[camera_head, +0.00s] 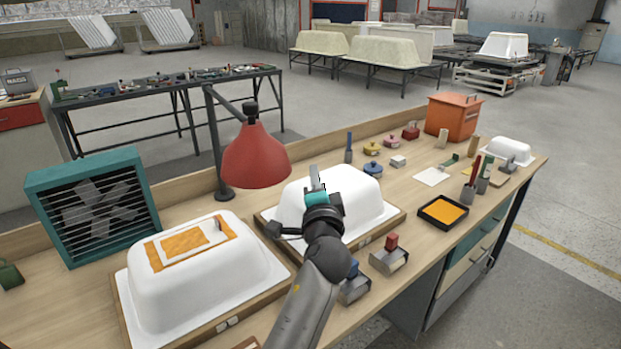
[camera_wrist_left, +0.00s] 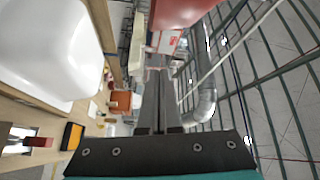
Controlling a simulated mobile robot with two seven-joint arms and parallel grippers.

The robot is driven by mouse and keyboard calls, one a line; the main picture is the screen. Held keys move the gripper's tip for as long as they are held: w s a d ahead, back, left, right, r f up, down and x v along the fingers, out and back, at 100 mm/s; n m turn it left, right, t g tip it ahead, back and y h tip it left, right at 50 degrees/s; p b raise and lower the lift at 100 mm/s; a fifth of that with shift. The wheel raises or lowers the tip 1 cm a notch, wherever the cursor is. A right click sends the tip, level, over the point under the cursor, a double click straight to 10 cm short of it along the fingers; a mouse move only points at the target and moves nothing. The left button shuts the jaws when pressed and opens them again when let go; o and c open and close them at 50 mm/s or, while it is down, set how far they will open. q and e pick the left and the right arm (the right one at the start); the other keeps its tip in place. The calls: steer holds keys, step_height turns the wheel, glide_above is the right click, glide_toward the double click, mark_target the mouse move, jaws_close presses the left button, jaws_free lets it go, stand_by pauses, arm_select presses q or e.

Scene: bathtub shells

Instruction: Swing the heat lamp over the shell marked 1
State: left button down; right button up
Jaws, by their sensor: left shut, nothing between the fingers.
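The heat lamp has a red shade (camera_head: 256,158) on a dark post with an arm. In the head view the shade hangs between two white shells. The left shell (camera_head: 150,300) bears an orange patch on top; the middle shell (camera_head: 350,195) is plain. Small pale tags sit on the front edges of both bases, but I cannot read them. My left gripper (camera_head: 316,180) is shut and empty, in front of the middle shell and right of the shade. In the left wrist view the shut fingers (camera_wrist_left: 160,92) show beside a white shell (camera_wrist_left: 50,45); a red surface at top is probably the shade.
A teal fan (camera_head: 95,205) stands at the bench's left back. Small pots and an orange box (camera_head: 452,115) line the right back. A black tray with orange content (camera_head: 443,211) and metal blocks with red and blue knobs (camera_head: 390,255) are right of my arm.

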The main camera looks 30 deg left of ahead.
arm_select(q)
steer(key=w+a, duration=0.3)
steer(key=a, duration=0.3)
steer(key=shift+a+f+p, duration=0.25)
steer(key=shift+p, duration=0.05)
stand_by(0.3)
